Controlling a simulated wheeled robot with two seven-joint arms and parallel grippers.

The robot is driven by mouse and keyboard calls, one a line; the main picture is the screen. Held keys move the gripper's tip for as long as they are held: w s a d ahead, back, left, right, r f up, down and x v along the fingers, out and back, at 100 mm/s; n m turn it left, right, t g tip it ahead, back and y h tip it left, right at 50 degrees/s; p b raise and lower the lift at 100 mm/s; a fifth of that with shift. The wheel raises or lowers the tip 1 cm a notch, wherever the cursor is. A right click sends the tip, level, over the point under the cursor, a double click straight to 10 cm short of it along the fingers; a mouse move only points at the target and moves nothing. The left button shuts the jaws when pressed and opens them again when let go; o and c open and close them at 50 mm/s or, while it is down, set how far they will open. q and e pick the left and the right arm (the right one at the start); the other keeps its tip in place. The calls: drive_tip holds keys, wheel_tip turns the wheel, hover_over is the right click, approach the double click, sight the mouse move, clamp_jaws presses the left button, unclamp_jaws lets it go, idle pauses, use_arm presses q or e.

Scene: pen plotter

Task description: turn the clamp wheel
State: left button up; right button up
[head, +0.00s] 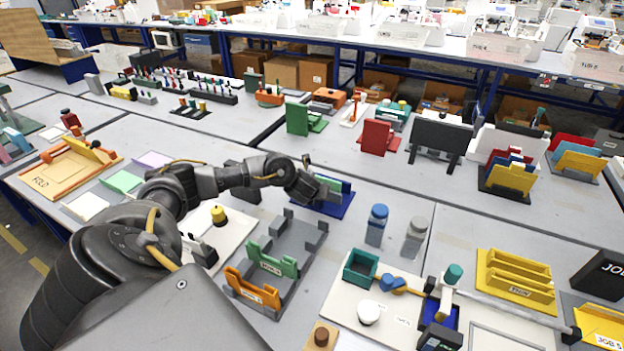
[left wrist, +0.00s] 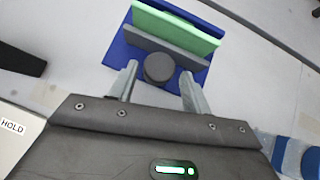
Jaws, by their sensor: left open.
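The clamp wheel (left wrist: 159,67) is a dark round knob in the left wrist view. It sits on the near side of a grey plate (left wrist: 200,63), with a light green plate (left wrist: 175,25) behind it, on a blue base (left wrist: 118,50). The clamp's blue base (head: 330,208) also shows in the head view, where the wheel is hidden by my gripper. My left gripper (left wrist: 158,78) is open, with one fingertip on each side of the wheel. There are gaps between the wheel and both fingers in the picture. My right gripper is not in view.
Blue-capped (head: 377,225) and grey (head: 416,236) bottles stand right of the clamp. A grey rack with green (head: 271,263) and orange (head: 252,290) holders is in front. A dark block (head: 243,188) is left of the clamp. Red (head: 376,137) and green (head: 300,118) stands are behind.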

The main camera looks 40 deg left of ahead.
use_arm(q)
drive_tip(key=p+v, duration=0.2)
drive_tip(key=v, duration=0.5)
idle(0.4)
